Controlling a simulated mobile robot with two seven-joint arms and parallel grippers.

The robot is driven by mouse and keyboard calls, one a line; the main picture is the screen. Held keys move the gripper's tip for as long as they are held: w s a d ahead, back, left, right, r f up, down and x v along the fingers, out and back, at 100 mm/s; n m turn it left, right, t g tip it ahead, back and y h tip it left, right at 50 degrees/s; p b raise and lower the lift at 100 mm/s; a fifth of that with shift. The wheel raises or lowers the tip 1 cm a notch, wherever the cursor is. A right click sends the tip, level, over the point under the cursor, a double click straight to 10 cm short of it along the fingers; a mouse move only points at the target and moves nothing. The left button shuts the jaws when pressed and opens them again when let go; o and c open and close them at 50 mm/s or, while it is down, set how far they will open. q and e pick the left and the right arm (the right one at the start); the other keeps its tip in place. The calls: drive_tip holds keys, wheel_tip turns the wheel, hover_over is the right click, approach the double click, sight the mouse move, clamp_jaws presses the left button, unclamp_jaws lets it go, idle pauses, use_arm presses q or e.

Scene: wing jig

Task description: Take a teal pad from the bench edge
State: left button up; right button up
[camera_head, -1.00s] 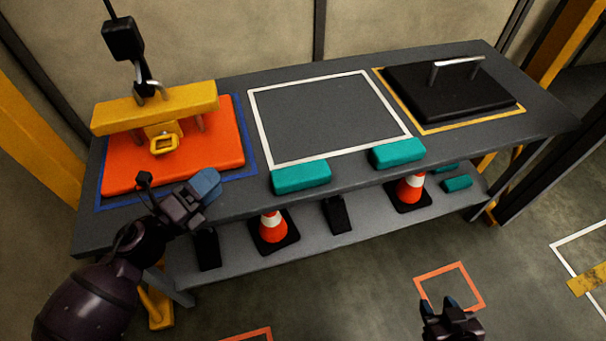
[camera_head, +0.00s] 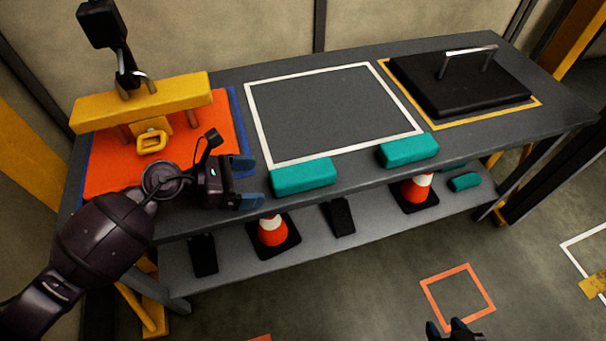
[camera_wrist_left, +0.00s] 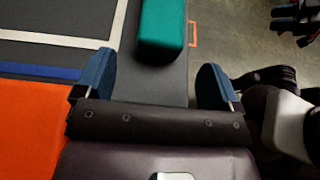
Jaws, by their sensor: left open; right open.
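Two teal pads lie along the front edge of the bench (camera_head: 350,165). The left teal pad (camera_head: 304,177) is just below the white square, and the right teal pad (camera_head: 408,150) is near that square's lower right corner. My left gripper (camera_head: 250,182) is open and empty, a short way left of the left pad, with its fingers pointing right toward it. In the left wrist view a teal pad (camera_wrist_left: 162,28) is ahead of the open fingers, roughly between their lines and not touching. My right gripper (camera_head: 455,331) is low at the bottom edge, away from the bench, open.
A yellow lifting fixture (camera_head: 145,103) on a hook stands over an orange plate (camera_head: 105,165) at left. A black plate with a handle (camera_head: 460,85) lies at right. The lower shelf holds orange cones (camera_head: 272,231) and a smaller teal piece (camera_head: 465,181). The white square (camera_head: 330,110) is empty.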

sight(273, 182)
use_arm(q)
drive_tip(key=b+x, duration=0.1)
drive_tip(key=x, duration=0.3)
drive_tip(key=shift+d+f, duration=0.15)
drive_tip(key=shift+f, duration=0.2)
drive_tip(key=shift+w+d+f, duration=0.1)
drive_tip(key=shift+w+d, duration=0.05)
drive_tip(key=shift+d, duration=0.35)
drive_tip(key=shift+c, duration=0.3)
drive_tip(key=c, duration=0.9)
